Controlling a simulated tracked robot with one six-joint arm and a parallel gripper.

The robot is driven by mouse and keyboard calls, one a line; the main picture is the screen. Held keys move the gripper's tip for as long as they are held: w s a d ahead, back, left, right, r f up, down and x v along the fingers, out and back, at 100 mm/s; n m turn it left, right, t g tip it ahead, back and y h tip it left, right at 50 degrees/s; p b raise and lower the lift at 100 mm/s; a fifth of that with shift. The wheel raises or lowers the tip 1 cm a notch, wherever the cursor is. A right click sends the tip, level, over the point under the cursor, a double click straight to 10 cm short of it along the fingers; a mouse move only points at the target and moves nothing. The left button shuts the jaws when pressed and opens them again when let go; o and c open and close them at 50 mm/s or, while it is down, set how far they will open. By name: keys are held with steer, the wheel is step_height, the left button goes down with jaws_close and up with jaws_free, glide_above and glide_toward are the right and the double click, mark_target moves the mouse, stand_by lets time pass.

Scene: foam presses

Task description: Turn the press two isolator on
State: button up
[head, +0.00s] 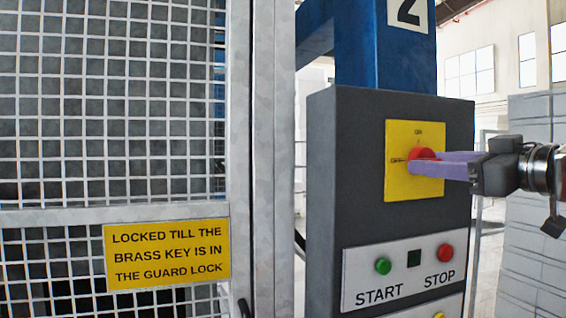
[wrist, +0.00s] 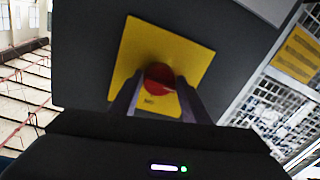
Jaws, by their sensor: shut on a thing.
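The press two isolator is a red rotary knob (head: 422,154) on a yellow square plate (head: 430,125), set in the upper part of a dark grey control box (head: 350,190). The plate has small markings at its top and left. My gripper (head: 428,165) reaches in from the right with purple fingers shut on the red knob. In the wrist view the knob (wrist: 159,78) sits between the two fingertips, in front of the yellow plate (wrist: 195,60). The fingers hide part of the knob, so I cannot tell exactly where it points.
Below are a green START button (head: 383,265), a red STOP button (head: 446,252) and a small dark square between them. A wire mesh guard (head: 110,110) with a yellow sign (head: 167,254) stands at the left. A blue post (head: 400,60) marked 2 rises behind the box.

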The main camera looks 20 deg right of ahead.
steer(key=shift+c, duration=0.7)
steer(key=shift+m, duration=0.6)
steer(key=m, duration=0.6)
steer(key=m+h, duration=0.1)
steer(key=m, duration=0.5)
steer(key=m+t, duration=0.1)
steer(key=m, duration=0.5)
steer(key=shift+a+f+h, duration=0.1)
steer(key=shift+f+h, duration=0.2)
steer(key=shift+h, duration=0.1)
